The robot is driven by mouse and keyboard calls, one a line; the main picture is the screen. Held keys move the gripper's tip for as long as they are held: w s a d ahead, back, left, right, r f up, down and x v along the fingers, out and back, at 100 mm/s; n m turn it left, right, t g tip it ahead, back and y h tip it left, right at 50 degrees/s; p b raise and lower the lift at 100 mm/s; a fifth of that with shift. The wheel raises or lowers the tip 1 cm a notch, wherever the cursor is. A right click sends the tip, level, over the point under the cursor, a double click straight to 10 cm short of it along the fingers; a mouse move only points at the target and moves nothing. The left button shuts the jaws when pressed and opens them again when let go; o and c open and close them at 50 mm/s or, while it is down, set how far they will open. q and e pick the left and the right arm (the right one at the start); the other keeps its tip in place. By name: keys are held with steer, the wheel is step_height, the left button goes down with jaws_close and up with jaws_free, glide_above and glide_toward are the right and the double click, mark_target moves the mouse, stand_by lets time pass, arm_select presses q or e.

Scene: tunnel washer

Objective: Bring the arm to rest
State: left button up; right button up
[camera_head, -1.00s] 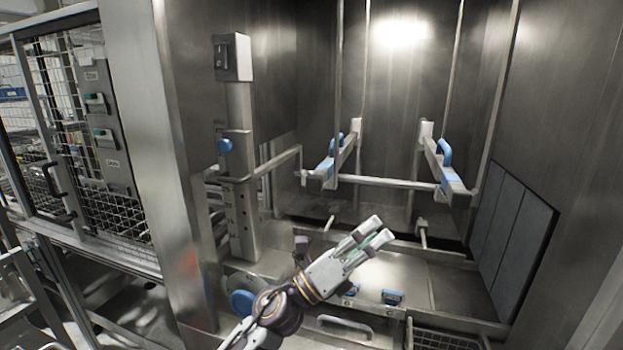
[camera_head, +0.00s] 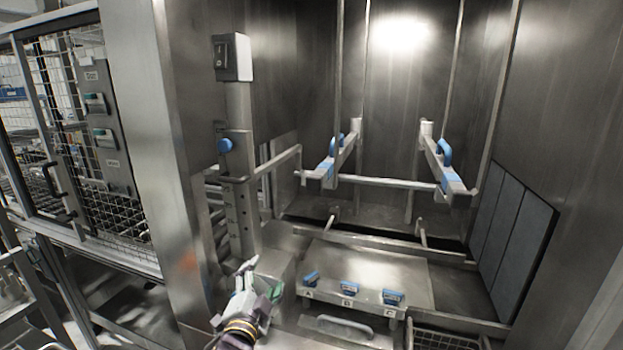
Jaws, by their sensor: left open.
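My left gripper (camera_head: 260,280) is low in the head view, left of the steel panel (camera_head: 372,266) with the A, B and C labels. It is seen foreshortened, with its fingers apart, and nothing shows between them. It is in front of the foot of the steel post (camera_head: 240,195). My right gripper is out of the view.
Blue clips stand at the panel's front edge at A (camera_head: 311,279), B (camera_head: 348,288) and C (camera_head: 392,297). Behind are two rails with blue handles (camera_head: 445,152) and a crossbar. A switch box (camera_head: 232,57) tops the post. A wire basket (camera_head: 445,341) is at lower right.

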arm_select(q)
steer(key=s+a+f+n+g+y, duration=0.1)
steer(key=s+a+f+n+g, duration=0.35)
steer(key=s+f, duration=0.45)
steer(key=s+a+f+n+g+y, duration=0.1)
steer(key=s+a+f+n+g, duration=0.2)
steer(key=s+a+f+g, duration=0.55)
steer(key=s+d+f+n+g, duration=0.1)
steer(key=s+d+f+n, duration=0.15)
steer(key=s+f, duration=0.45)
steer(key=s+f+g, duration=0.1)
steer(key=s+f, duration=0.1)
steer(key=f, duration=1.4)
steer(key=s+f+g, duration=0.1)
steer(key=s+f, duration=0.1)
steer(key=f, duration=1.5)
steer(key=s+a+f, duration=0.2)
steer(key=s+f, duration=0.7)
steer(key=s, duration=0.2)
steer(key=s+a+f, duration=0.2)
steer(key=s+f, duration=0.8)
steer(key=s, duration=0.1)
steer(key=shift+f+m+g, duration=0.25)
steer(key=shift+m+g, duration=0.15)
steer(key=shift+s, duration=0.1)
steer(key=shift+c, duration=0.5)
